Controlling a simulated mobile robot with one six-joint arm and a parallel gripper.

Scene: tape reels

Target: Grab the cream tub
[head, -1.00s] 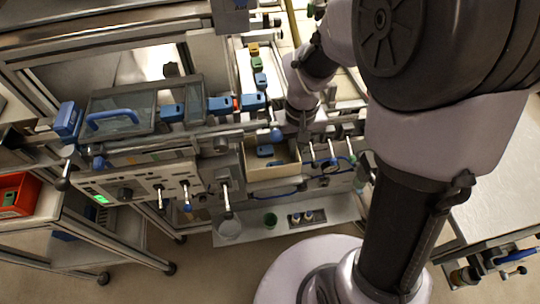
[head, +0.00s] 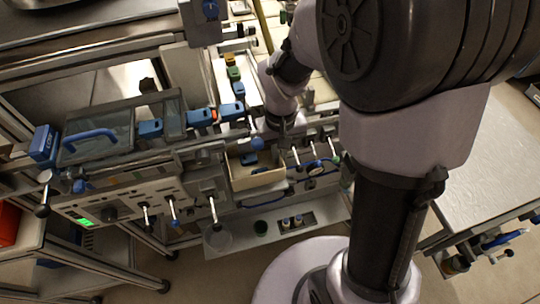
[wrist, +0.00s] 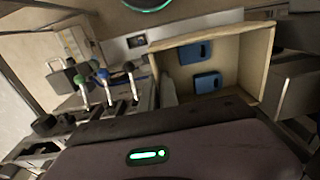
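The cream tub (head: 262,181) is an open, box-shaped bin below the bench rail in the head view, with a blue piece (head: 249,158) inside. In the wrist view the cream tub (wrist: 254,62) is at upper right, with two blue pieces (wrist: 207,83) in it. The end of my arm, with my gripper (head: 283,123), is just above and right of the tub in the head view. The fingers are too small or hidden to tell whether they are open. Nothing is seen held.
Levers (head: 212,208) stick out of a control panel (head: 120,205) left of the tub. Several blue cassettes (head: 150,128) line the rail. A pale table (head: 480,165) stands at right.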

